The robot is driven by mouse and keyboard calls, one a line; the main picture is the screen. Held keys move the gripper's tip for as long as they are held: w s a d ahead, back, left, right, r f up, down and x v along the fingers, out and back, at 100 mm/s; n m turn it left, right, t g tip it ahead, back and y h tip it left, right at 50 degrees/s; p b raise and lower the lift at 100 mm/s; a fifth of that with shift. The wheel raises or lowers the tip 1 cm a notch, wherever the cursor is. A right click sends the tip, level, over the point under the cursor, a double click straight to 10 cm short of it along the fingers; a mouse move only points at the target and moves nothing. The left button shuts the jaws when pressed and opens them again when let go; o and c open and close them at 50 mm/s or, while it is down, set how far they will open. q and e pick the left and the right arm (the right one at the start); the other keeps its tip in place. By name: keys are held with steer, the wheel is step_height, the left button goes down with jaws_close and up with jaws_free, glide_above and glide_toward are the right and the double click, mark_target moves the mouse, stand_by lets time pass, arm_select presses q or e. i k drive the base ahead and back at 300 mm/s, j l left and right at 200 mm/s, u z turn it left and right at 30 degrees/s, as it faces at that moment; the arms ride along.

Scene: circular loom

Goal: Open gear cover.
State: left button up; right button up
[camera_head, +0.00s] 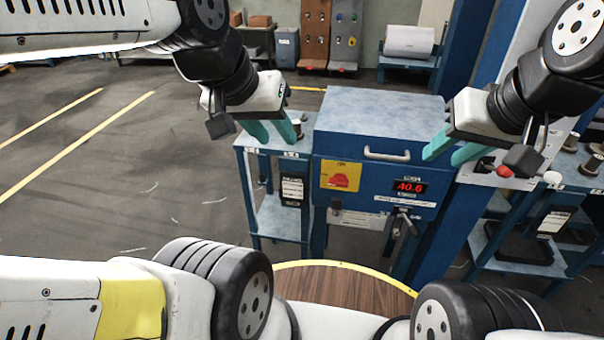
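The gear cover appears to be the blue box-like housing (375,112) in the middle, with a light worn top and a white bar handle (387,154) on its upper front. The cover looks closed. My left gripper (277,132) has green fingers that are spread apart, above the small side table left of the housing. My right gripper (452,152) also has its green fingers spread, close to the housing's right side and right of the handle. I see nothing between either pair of fingers. Neither gripper touches the handle.
The front panel has a yellow plate with a red switch (341,177), a red display (410,188) and a dark crank (404,226) below. Spools stand on the left side table (250,141). A red knob (504,171) is at right. Open floor lies left.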

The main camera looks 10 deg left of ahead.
mark_target(365, 123)
steer(key=i+j, duration=1.05)
steer(key=j, duration=0.3)
steer(key=l+z, duration=0.15)
steer(key=z, duration=1.35)
steer(key=k+l+z, duration=0.1)
steer(key=l, duration=0.15)
steer(key=l+z, duration=0.15)
steer(key=k+l, duration=0.05)
steer(key=l, duration=0.1)
